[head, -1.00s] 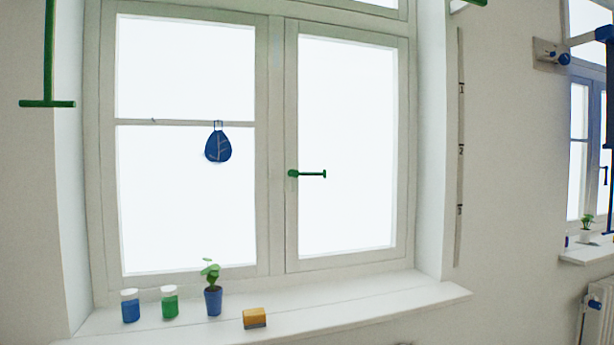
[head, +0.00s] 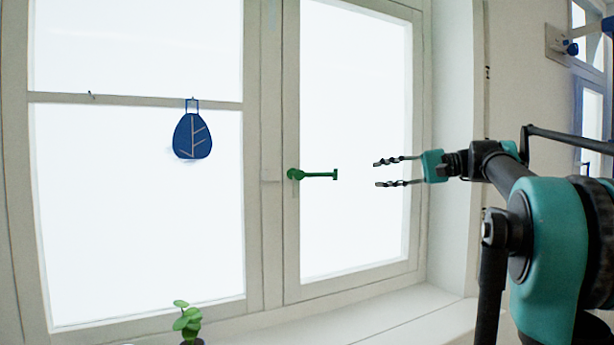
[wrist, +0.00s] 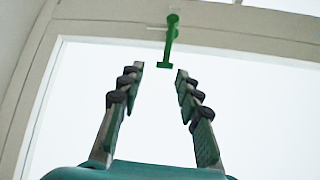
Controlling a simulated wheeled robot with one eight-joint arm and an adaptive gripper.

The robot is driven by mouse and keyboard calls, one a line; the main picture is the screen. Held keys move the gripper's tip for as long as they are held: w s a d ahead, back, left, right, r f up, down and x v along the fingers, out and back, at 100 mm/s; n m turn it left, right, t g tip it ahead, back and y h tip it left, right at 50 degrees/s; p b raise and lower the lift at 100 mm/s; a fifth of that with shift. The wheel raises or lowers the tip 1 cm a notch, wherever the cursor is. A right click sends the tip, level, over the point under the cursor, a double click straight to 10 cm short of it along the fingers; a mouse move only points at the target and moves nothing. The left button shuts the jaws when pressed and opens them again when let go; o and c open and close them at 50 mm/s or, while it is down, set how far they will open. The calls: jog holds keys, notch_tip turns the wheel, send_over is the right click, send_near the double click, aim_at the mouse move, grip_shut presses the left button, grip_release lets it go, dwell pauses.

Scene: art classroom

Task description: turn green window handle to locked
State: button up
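The green window handle (head: 318,175) lies horizontal on the right window sash, its pivot at the left on the frame and its short crossbar end pointing right. My gripper (head: 378,172) is open and empty, to the right of the handle's free end and apart from it, with its two fingers one above the other. In the wrist view the handle (wrist: 170,45) shows beyond the fingertips, its free end nearly between them in the picture. My gripper (wrist: 159,70) has nothing between its fingers there.
A blue leaf ornament (head: 192,136) hangs from the left window's crossbar. A green plant (head: 187,319) stands at the sill below. The white sill (head: 410,307) and the window recess wall (head: 452,130) lie near my arm. The space between gripper and handle is clear.

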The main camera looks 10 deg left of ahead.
aim_at(326, 175)
jog(key=x, duration=0.5)
jog(key=r+x, duration=0.1)
jog(key=x, duration=1.1)
jog(key=shift+w+a+r, duration=0.25)
jog(key=shift+a+r, duration=0.1)
jog(key=shift+c, duration=0.5)
grip_shut()
